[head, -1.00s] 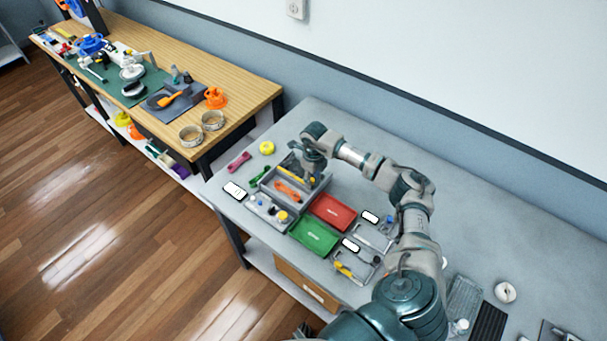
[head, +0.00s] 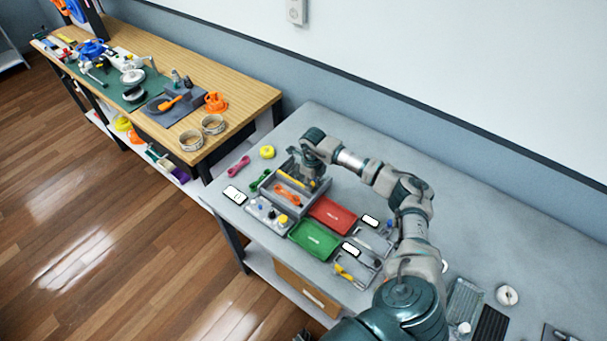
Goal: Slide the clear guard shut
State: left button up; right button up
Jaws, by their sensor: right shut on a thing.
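A grey open-topped box (head: 271,193) stands on the grey bench, with an orange tool (head: 288,195) and a yellow bar (head: 292,177) in it. My right gripper (head: 312,183) points down at the box's back right part, by the right end of the yellow bar. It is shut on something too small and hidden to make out. I cannot pick out the clear guard for sure; its see-through surface does not show clearly. My left gripper is not in view.
A red tray (head: 333,215) and a green tray (head: 314,240) lie in front of the box. The bench behind my right arm is clear.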

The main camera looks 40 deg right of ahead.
jog(key=shift+s+a+f+p, duration=0.1)
jog(key=shift+s+a+p, duration=0.4)
jog(key=shift+a, duration=0.65)
jog(key=shift+s+a+f+p, duration=0.15)
jog(key=shift+s+a+p, duration=0.25)
jog(key=shift+a, duration=0.8)
jog(key=shift+s+a+f+p, duration=0.1)
jog(key=shift+s+a+p, duration=0.4)
jog(key=shift+a, duration=0.65)
jog(key=shift+s+a+f+p, duration=0.1)
jog(key=shift+s+a+p, duration=0.1)
jog(key=shift+a, duration=0.45)
jog(key=shift+s+a+p, duration=0.1)
jog(key=shift+a+p, duration=0.1)
jog(key=shift+a, duration=0.4)
jog(key=o, duration=0.6)
jog(key=shift+c, duration=0.2)
jog(key=shift+w+d, duration=0.1)
jog(key=shift+w, duration=0.1)
notch_tip(320, 180, up, 7)
jog(key=p, duration=0.4)
jog(key=shift+f, duration=0.2)
jog(key=shift+w, duration=0.1)
